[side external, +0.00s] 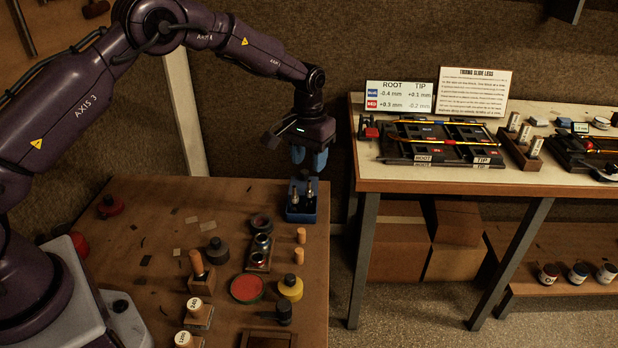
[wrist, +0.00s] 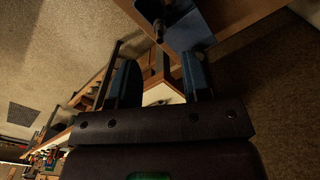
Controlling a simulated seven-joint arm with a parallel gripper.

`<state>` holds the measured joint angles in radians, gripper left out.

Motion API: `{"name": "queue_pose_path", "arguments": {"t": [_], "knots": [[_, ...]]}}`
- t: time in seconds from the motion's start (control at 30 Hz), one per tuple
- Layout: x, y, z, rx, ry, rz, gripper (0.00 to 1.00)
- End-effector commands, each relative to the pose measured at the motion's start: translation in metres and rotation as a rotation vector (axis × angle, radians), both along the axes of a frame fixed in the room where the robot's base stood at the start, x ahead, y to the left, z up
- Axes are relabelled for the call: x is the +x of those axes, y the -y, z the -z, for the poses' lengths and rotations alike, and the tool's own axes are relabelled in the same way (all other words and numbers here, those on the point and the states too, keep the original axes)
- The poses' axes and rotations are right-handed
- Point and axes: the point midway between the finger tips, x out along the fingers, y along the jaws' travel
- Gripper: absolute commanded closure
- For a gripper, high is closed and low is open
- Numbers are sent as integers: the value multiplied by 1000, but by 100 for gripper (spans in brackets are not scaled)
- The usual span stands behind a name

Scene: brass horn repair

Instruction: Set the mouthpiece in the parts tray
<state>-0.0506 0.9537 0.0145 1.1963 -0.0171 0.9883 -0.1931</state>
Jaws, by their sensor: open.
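My gripper (side external: 310,160) is open, with its blue fingers pointing down just above a small blue tray (side external: 302,216) at the far right corner of the brown bench. Small silver metal pieces (side external: 295,198) stand in the blue tray; one looks like a mouthpiece, but they are too small to tell for sure. In the wrist view my gripper (wrist: 158,62) shows two separated blue fingers with nothing between them. The blue tray (wrist: 196,38) lies beyond the fingertips there, with a dark metal piece partly visible in it.
Wooden pegs (side external: 299,256), a yellow-lidded pot (side external: 290,288), a red-topped round tin (side external: 247,288) and a wooden-handled tool (side external: 197,265) crowd the bench's right half. A gap separates it from a second table (side external: 450,178) holding a slide fixture and signs. The bench's left middle is mostly clear.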

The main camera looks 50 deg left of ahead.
Motion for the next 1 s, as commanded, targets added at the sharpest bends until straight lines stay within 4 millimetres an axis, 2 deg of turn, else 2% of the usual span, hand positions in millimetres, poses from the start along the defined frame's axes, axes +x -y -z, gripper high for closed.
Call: {"name": "queue_pose_path", "arguments": {"t": [0.1, 0.2, 0.47, 0.57, 0.63, 0.77, 0.9, 1.0], "knots": [[0, 0, -20, 1, 3, 0, 56], [0, 0, -30, 0, 0, 0, 56], [-1, 0, -39, 1, 2, 1, 56], [-6, 1, -55, 1, 19, 9, 56], [-14, 3, -78, 2, 44, 20, 56], [-46, 8, -135, 5, 108, 52, 56], [-95, 15, -187, 12, 182, 92, 56], [-135, 19, -215, 18, 236, 119, 56]]}}
